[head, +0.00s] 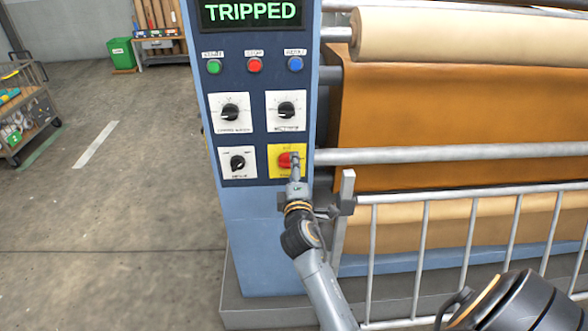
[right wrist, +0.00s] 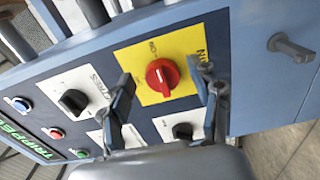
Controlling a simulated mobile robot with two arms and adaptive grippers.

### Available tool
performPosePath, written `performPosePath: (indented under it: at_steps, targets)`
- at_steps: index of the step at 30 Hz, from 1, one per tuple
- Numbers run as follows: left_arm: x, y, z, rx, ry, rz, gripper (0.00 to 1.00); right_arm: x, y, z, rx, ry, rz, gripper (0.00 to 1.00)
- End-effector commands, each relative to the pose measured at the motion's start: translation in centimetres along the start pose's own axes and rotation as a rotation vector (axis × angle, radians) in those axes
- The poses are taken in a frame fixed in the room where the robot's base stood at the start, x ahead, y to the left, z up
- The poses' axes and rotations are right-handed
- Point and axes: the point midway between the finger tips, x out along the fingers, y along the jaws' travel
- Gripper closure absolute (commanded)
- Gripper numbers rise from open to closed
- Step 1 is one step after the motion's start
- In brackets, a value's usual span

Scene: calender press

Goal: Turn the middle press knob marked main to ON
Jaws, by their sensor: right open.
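A red knob (head: 285,160) sits on a yellow plate (head: 274,149) at the lower right of the blue press panel. In the right wrist view the red knob (right wrist: 162,76) faces me, with a pale mark across it. The plate (right wrist: 148,52) bears what looks like ON at one edge; other lettering is partly covered by a finger. My right gripper (head: 295,168) is in front of this knob and hides part of it. In the wrist view its two fingers are spread, one on each side of the knob; contact cannot be told. My left gripper is out of view.
A display (head: 252,13) reads TRIPPED. Green, red and blue buttons sit below it. Black knobs (head: 237,162) on white plates are beside and above the red one. A metal railing (head: 470,240) and rollers stand right of the panel.

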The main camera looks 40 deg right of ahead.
Motion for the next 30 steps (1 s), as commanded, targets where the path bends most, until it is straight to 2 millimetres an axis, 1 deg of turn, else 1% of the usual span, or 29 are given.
performPosePath:
  at_steps: [1,6,9,12,16,30]
  targets:
    - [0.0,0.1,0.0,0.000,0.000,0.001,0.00,-0.8,-0.1,0.0,0.000,0.000,-0.002,0.37]
    - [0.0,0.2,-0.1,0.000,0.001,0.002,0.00,-3.8,-0.1,0.0,0.002,0.001,-0.004,0.37]
    - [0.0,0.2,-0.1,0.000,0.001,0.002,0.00,-5.3,-0.1,0.0,0.001,0.000,-0.002,0.37]
    - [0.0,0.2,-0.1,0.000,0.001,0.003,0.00,-6.2,-0.1,-0.1,0.002,0.001,-0.002,0.37]
    - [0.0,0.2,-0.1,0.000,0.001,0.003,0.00,-6.7,-0.1,0.0,0.000,0.001,-0.001,0.37]
    - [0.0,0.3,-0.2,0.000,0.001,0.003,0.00,-6.6,-0.1,-0.1,0.001,0.001,-0.001,0.37]
